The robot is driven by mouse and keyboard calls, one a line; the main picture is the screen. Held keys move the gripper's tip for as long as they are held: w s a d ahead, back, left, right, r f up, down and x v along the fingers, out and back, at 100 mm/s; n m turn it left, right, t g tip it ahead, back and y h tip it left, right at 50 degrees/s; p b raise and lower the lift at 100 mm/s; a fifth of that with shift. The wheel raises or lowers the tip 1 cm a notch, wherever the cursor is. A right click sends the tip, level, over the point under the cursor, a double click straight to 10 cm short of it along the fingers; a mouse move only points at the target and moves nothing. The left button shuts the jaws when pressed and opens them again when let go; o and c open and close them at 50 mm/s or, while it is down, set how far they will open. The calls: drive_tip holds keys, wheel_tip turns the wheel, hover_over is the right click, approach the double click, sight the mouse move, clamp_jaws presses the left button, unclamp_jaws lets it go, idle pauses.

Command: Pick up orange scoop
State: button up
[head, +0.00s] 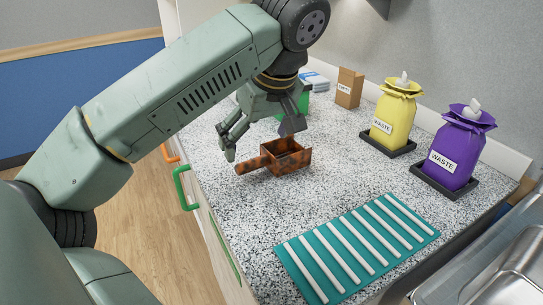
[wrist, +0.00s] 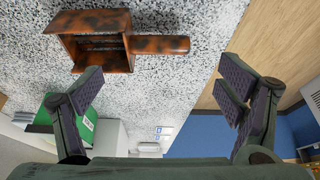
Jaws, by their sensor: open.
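The orange scoop (head: 288,160), mottled with dark patches, rests on the speckled counter. It has an open square box and a short round handle pointing left in the head view. In the wrist view the scoop (wrist: 97,22) is at the upper left, its handle (wrist: 162,45) pointing right. My gripper (head: 260,141) is open and empty, above and just behind the scoop in the head view. In the wrist view its fingers (wrist: 165,85) are spread wide, and the scoop is not between the pads. One finger partly overlaps the box's far edge in the head view.
A teal mat with white strips (head: 356,247) lies at the front right. Yellow (head: 395,115) and purple (head: 460,153) waste bags stand in dark trays at right. A small brown box (head: 349,88) and a green container (head: 304,102) are at the back. The counter around the scoop is clear.

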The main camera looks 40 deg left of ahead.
sight(253, 160)
drive_tip(key=shift+p+x, duration=0.75)
drive_tip(key=shift+x, duration=2.45)
drive_tip(key=shift+d, duration=0.2)
drive_tip(key=shift+c, duration=0.4)
drive_tip(key=c, duration=1.2)
